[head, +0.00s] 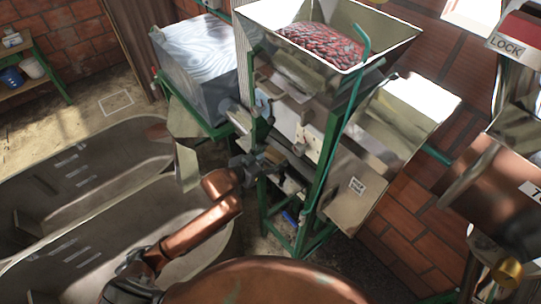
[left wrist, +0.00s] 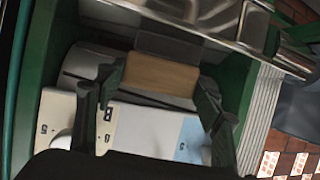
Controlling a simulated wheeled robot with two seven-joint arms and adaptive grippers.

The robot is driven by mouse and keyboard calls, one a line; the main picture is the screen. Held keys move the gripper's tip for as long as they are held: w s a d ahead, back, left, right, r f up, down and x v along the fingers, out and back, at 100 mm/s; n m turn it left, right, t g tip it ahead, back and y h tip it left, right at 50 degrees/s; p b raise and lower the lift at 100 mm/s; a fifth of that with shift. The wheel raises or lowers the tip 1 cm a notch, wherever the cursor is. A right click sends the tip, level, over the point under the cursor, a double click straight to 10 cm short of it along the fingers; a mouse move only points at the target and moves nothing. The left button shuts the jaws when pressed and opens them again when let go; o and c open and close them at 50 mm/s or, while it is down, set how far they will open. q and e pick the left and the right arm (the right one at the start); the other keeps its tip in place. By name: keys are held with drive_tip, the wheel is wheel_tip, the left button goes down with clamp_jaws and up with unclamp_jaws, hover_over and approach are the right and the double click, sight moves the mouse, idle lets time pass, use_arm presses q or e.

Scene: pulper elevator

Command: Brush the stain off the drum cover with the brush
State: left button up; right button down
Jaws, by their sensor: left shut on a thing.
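The brush, with a tan wooden back (left wrist: 160,75) and a dark grey part beyond it, is between the fingers of my left gripper (left wrist: 157,86) in the left wrist view. The gripper is shut on it. In the head view my left gripper (head: 254,164) is at the green-framed pulper, and the brush's tan back (head: 273,154) shows at its tip. A grey curved surface (left wrist: 85,66), perhaps the drum cover, lies behind the brush in the left wrist view. I cannot make out the stain. Whether the brush touches the cover is unclear. My right gripper is not in view.
A white panel with numbers (left wrist: 145,128) lies close below the brush. Green frame walls (left wrist: 52,60) stand close on both sides. A hopper of red cherries (head: 322,44) is above, and a metal chute (head: 415,110) is at right. Long grey troughs (head: 85,180) fill the left.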

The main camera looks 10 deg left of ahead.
use_arm(q)
drive_tip(key=shift+s+d+f, duration=0.15)
drive_tip(key=shift+s+d, duration=0.7)
drive_tip(key=shift+d, duration=0.2)
drive_tip(key=shift+s+d, duration=0.55)
drive_tip(key=shift+d, duration=0.2)
drive_tip(key=shift+s+d, duration=0.55)
drive_tip(key=shift+d, duration=0.15)
drive_tip(key=shift+s+d, duration=0.45)
drive_tip(key=shift+d, duration=0.2)
drive_tip(key=shift+s+d, duration=0.45)
drive_tip(key=shift+d, duration=0.15)
drive_tip(key=shift+s+d, duration=0.2)
drive_tip(key=shift+d, duration=0.05)
drive_tip(key=shift+w+a, duration=0.45)
drive_tip(key=shift+a, duration=0.15)
drive_tip(key=shift+w+a, duration=0.4)
drive_tip(key=shift+a, duration=0.2)
drive_tip(key=shift+w+a, duration=0.9)
drive_tip(key=shift+a, duration=0.3)
drive_tip(key=shift+w+a+r, duration=0.1)
drive_tip(key=shift+w+a, duration=0.75)
drive_tip(key=shift+a, duration=0.25)
drive_tip(key=shift+w+a+r, duration=0.1)
drive_tip(key=shift+w+a, duration=0.75)
drive_tip(key=shift+a, duration=0.25)
drive_tip(key=shift+r, duration=0.15)
